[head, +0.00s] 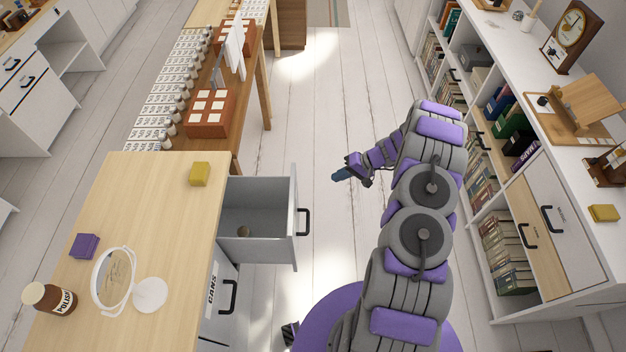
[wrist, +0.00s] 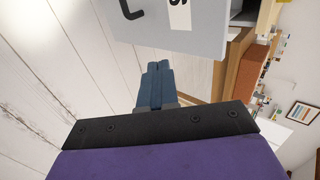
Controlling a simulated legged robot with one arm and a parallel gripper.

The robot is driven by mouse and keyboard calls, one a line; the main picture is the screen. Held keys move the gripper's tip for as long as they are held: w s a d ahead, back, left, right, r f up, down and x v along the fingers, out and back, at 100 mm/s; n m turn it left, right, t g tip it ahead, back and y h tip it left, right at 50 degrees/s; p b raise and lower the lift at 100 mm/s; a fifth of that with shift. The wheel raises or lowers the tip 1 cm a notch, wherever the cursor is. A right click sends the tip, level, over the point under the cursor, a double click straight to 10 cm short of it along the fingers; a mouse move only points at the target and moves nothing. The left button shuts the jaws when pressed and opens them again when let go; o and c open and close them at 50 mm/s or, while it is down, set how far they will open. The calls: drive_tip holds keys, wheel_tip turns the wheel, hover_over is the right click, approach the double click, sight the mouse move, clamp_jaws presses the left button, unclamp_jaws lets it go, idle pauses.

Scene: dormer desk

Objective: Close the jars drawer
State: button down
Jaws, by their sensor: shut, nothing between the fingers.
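A grey drawer (head: 258,250) stands pulled out from the right side of the wooden-topped desk in the head view. Its front has a dark handle (head: 304,222), and a small round item (head: 243,231) lies inside. In the wrist view the drawer's front (wrist: 205,38) is ahead of my fingers, with the handle (wrist: 130,9) and a cut-off label ending in S. My gripper (head: 336,175) is shut and empty, to the right of the drawer front and apart from it in the head view. Its fingers (wrist: 154,68) are together in the wrist view.
A closed drawer marked CANS (head: 212,297) is below the open one. The desk top (head: 165,215) carries a yellow block (head: 200,174), a purple block (head: 84,246), a mirror and a polish jar (head: 50,298). A shelf unit (head: 575,130) stands right. White plank floor lies clear between.

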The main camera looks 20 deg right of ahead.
drive_tip(key=a+r+b+x, duration=0.1)
drive_tip(key=b+x, duration=0.2)
drive_tip(key=x, duration=0.9)
drive_tip(key=shift+w+a+r, duration=0.25)
drive_tip(key=shift+a+r, duration=0.05)
drive_tip(key=shift+a, duration=0.05)
drive_tip(key=shift+a, duration=1.1)
drive_tip(key=shift+w+a, duration=0.1)
drive_tip(key=shift+w, duration=0.05)
drive_tip(key=w+a, duration=0.3)
drive_tip(key=a, duration=0.8)
drive_tip(key=w+a+b, duration=0.1)
drive_tip(key=w+a, duration=0.3)
drive_tip(key=a, duration=0.7)
drive_tip(key=shift+w+a+r, duration=0.2)
drive_tip(key=shift+a, duration=0.1)
